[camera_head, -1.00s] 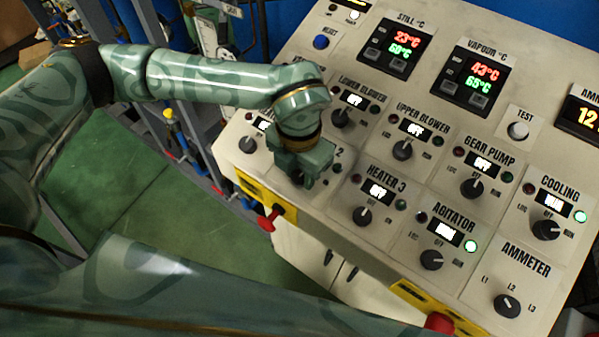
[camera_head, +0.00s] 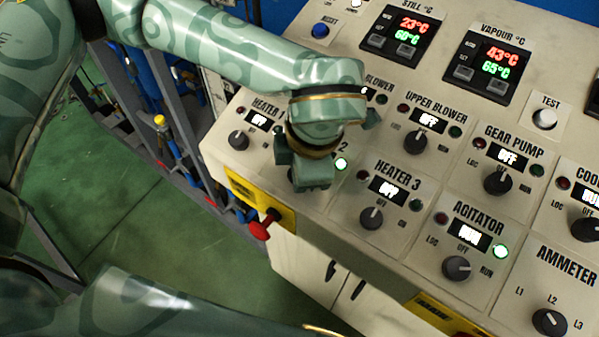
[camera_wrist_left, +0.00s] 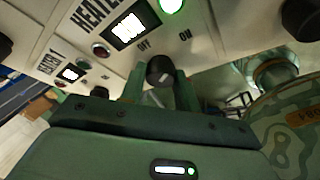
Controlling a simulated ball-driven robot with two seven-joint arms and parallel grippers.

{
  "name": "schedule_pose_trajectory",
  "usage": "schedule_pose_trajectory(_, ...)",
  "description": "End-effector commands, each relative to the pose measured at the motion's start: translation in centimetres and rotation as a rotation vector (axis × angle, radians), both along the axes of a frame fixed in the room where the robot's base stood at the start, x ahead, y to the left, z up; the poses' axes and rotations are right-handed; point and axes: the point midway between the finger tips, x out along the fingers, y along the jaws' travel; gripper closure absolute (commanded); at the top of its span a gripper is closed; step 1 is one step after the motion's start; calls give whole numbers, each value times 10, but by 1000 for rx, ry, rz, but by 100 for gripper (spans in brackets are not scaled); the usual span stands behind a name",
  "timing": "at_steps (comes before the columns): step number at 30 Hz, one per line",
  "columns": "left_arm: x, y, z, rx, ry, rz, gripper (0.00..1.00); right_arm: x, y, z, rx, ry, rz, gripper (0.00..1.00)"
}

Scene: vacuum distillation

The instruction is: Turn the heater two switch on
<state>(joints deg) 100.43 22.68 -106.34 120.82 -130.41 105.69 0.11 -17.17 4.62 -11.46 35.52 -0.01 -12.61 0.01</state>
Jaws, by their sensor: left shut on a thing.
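The heater two switch (camera_wrist_left: 159,68) is a round black knob on the sloped cream panel. In the wrist view it sits between the two green fingers of my left gripper (camera_wrist_left: 158,84), which is shut on it. OFF and ON are printed above the knob. The green lamp (camera_wrist_left: 172,5) beside its lit display (camera_wrist_left: 131,24) glows, and this lamp also shows lit in the head view (camera_head: 341,163). The display's text is too bright to read. In the head view my left gripper (camera_head: 309,176) points down at the panel and hides the knob and most of its label. My right gripper is out of view.
The heater one knob (camera_head: 238,139) is left of my gripper and the heater three knob (camera_head: 371,217) is to its right. A red knob (camera_head: 262,226) on a yellow plate juts from the panel's front edge. The lower blower knob is hidden behind my arm.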

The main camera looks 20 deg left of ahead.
Motion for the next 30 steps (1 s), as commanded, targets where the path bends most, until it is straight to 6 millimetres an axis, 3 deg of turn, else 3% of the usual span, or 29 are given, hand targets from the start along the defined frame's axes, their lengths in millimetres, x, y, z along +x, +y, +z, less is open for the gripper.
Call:
schedule_pose_trajectory(19, 0, -1, 1, 16, -7, -48, 91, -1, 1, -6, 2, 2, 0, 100)
schedule_pose_trajectory(20, 0, -1, 1, 16, -7, -48, 60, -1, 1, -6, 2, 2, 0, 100)
schedule_pose_trajectory(21, 0, -1, 1, 16, -7, -48, 49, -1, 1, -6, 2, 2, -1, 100)
schedule_pose_trajectory(30, 0, 0, 1, 16, -7, -46, 47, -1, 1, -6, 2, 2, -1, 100)
